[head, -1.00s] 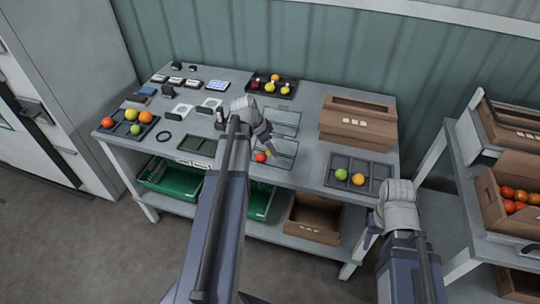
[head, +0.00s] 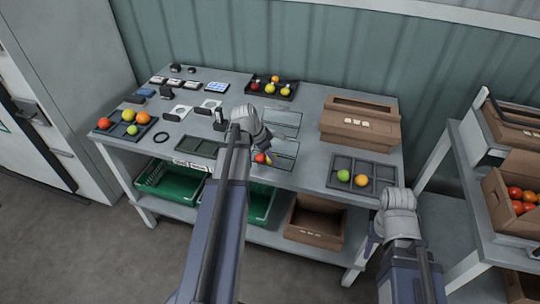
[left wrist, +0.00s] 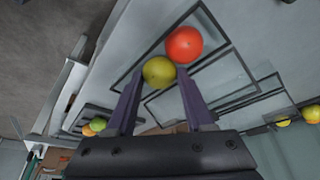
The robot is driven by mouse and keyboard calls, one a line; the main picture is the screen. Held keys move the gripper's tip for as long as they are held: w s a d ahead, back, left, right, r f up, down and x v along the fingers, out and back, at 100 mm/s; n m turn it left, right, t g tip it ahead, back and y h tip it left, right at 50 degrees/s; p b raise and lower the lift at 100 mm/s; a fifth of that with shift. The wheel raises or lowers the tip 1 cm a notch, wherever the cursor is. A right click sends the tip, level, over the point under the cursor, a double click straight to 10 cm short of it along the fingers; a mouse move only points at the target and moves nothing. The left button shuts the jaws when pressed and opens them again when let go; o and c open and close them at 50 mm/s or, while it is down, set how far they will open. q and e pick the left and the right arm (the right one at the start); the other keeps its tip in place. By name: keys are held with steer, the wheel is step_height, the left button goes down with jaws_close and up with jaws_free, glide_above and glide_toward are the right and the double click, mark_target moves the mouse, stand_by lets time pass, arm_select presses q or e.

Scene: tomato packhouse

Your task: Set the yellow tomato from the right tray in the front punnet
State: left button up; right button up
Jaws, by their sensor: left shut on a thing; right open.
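A yellow tomato (left wrist: 159,72) is between the fingers of my left gripper (left wrist: 155,100) in the left wrist view; only a sliver of it shows in the head view (head: 269,159). My left gripper (head: 264,147) is shut on it over the clear front punnet (head: 286,156). A red tomato (head: 260,158) is in that punnet, right beside the yellow one in the left wrist view (left wrist: 184,44). The right tray (head: 342,163) holds a green and an orange tomato. My right gripper (head: 372,240) is open and empty, off the table's front right.
A second clear punnet (head: 284,118) stands behind the front one. A black tray (head: 287,96) with several tomatoes is at the back. The left tray (head: 112,130) holds several tomatoes. A cardboard box (head: 358,127) stands behind the right tray.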

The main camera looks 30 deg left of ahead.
arm_select(q)
steer(key=o, duration=0.9)
steer(key=shift+r, duration=0.2)
steer(key=shift+r+p, duration=0.55)
steer(key=shift+p, duration=0.2)
steer(key=p+v, duration=1)
steer(key=v, duration=0.1)
steer(key=shift+s+a+r+p, duration=0.15)
steer(key=shift+r+p, duration=0.2)
steer(key=shift+p, duration=0.05)
